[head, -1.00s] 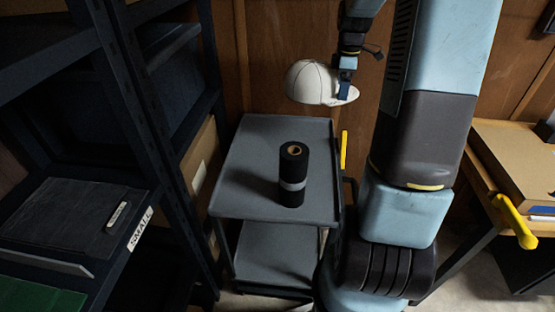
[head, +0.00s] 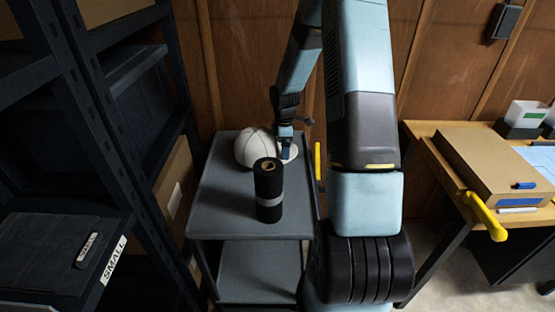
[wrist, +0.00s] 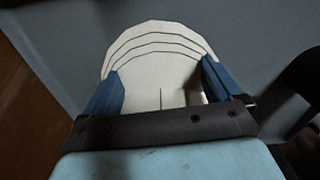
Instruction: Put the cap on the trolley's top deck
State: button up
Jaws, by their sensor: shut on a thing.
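The white cap (head: 254,149) with dark seams is at the back of the grey trolley's top deck (head: 222,209), its brim to the right. It is low at the deck; I cannot tell whether it touches it. My gripper (head: 286,150) is shut on the brim from above. In the wrist view the cap's brim (wrist: 160,60) with its curved stitch lines lies between the two blue fingers of my gripper (wrist: 163,88). The grey deck (wrist: 255,35) shows behind it. The crown is hidden in that view.
A black roll (head: 268,190) with a grey band stands upright on the deck, just in front of the cap. A dark shelf rack (head: 100,110) is close on the left. A desk (head: 430,150) with a cardboard box (head: 500,168) is on the right. The deck's front left is clear.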

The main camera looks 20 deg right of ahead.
jog(key=shift+f, duration=2.1)
jog(key=o, duration=0.7)
jog(key=shift+o, duration=0.2)
